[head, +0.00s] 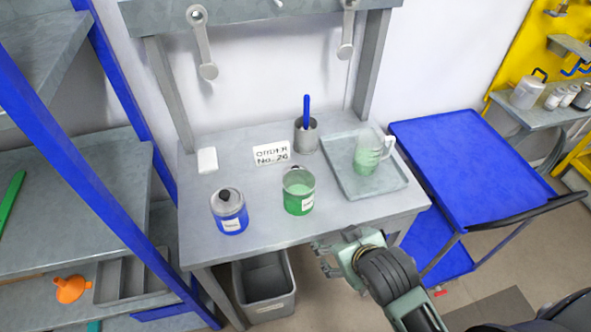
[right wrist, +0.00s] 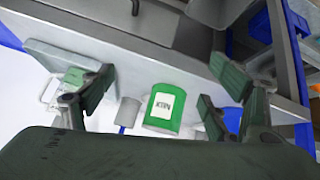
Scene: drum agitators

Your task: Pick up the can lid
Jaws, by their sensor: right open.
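A green can (head: 299,197) with a white label stands open near the front middle of the workbench, with pale green contents. A small grey, rounded piece shows just behind its rim; I cannot tell whether it is a loose lid. A blue can (head: 229,213) to its left has a grey lid (head: 228,198) with a dark knob on top. My right gripper (head: 322,258) is open and empty at the bench's front edge, to the right of and nearer than the green can. In the right wrist view the green can (right wrist: 162,108) shows between the spread fingers. My left gripper is out of view.
A tray (head: 345,185) with a clear jug (head: 370,152) is at the bench's right. A metal cup (head: 306,138) with a blue-handled tool and an order card (head: 271,153) stand behind. A grey bin (head: 265,285) is below; a blue cart (head: 455,155) is right.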

